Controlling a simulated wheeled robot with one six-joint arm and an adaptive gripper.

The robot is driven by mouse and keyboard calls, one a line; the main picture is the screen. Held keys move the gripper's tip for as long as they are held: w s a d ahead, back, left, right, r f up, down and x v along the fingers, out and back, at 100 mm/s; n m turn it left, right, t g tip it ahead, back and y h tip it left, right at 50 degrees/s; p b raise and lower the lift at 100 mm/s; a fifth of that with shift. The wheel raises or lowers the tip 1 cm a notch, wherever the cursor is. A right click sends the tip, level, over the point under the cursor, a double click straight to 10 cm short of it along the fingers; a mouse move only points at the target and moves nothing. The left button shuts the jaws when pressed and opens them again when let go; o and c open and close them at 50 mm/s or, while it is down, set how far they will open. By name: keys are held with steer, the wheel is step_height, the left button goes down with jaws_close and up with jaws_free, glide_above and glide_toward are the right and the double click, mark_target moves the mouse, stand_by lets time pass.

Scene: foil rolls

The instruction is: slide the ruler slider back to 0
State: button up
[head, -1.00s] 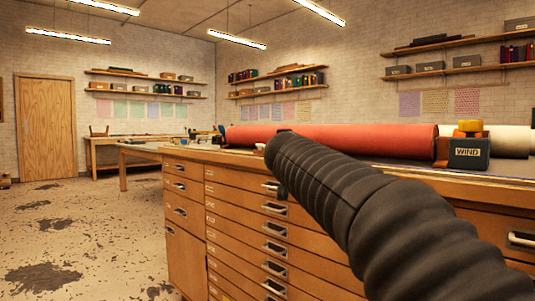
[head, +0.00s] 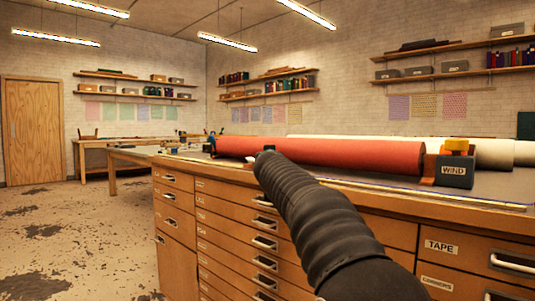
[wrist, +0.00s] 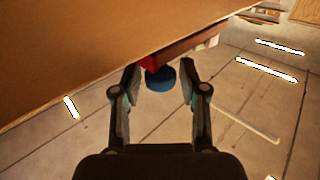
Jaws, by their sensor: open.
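The ruler (head: 455,193) is a thin pale strip along the front of the cabinet top, right of my arm. My arm crosses in front of part of it, and I cannot make out its slider or the 0 mark. In the wrist view my gripper (wrist: 160,70) is open, with a finger on each side. A round blue knob (wrist: 160,80) shows between the fingers, beside a small red part. I cannot tell whether this knob is the slider or whether a finger touches it. The fingers do not show in the head view.
A red roll (head: 330,152) lies on the cabinet top, with a dark block marked WIND (head: 454,171) at its right end. A pale roll (head: 490,152) lies behind. The drawer cabinet (head: 235,228) stands in front; open floor (head: 75,235) is at left.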

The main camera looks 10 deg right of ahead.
steer(key=shift+w+d, duration=0.1)
steer(key=shift+w, duration=0.45)
jaws_close()
